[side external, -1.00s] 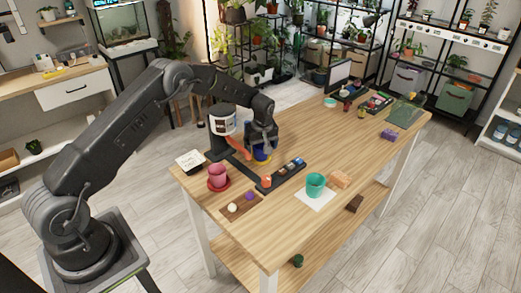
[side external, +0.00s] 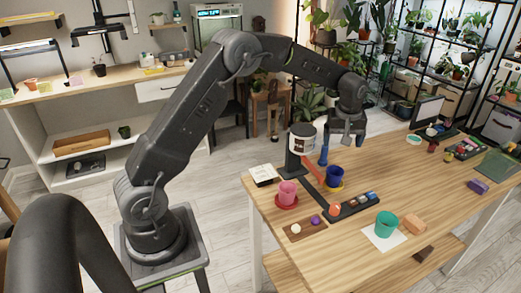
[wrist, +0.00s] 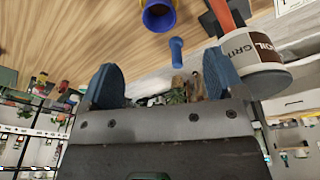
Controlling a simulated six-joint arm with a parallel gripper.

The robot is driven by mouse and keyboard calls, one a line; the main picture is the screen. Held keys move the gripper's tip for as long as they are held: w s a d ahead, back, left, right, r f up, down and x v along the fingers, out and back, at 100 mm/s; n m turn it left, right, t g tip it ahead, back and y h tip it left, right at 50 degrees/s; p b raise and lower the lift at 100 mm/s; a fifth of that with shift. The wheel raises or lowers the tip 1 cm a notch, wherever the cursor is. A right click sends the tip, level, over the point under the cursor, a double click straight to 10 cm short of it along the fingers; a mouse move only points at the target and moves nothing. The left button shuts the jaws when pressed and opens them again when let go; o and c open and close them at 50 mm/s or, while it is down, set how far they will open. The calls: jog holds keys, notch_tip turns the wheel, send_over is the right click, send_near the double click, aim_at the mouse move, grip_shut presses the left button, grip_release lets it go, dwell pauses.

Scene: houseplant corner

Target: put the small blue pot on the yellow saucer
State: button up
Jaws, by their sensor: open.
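The small blue pot (side external: 335,173) stands upright on the table, with the yellow saucer (side external: 335,187) showing as a thin rim at its base. The pot appears to sit on the saucer. My gripper (side external: 347,141) is above and slightly behind the pot, apart from it, with its fingers spread and nothing between them. In the wrist view, the blue pot (wrist: 158,28) is cut off by the top edge, beyond the open blue fingertips. Most of the saucer is hidden by the pot.
A pink pot (side external: 287,192) is on a red saucer. A dark tray (side external: 345,211) and a teal pot (side external: 386,224) are nearer the front. The table's right middle is mostly clear.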

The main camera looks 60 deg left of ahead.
jog(key=s+d+r+m+t, duration=0.1)
jog(key=s+d+r+m, duration=0.2)
jog(key=s+r, duration=0.45)
jog(key=s+d+r+m+t, duration=0.1)
jog(key=s+d+r+m, duration=0.25)
jog(key=s+r, duration=0.35)
jog(key=s+d+f+m+t, duration=0.1)
jog(key=s+d+m, duration=0.1)
jog(key=s, duration=0.7)
jog(key=s+d+m+t+h, duration=0.1)
jog(key=s+d+m, duration=0.1)
jog(key=s, duration=0.8)
jog(key=shift+s+d+f+m+h, duration=0.2)
jog(key=shift+s+f+m+h, duration=0.15)
jog(key=shift+m, duration=0.4)
jog(key=shift+w, duration=0.15)
jog(key=shift+c, duration=0.2)
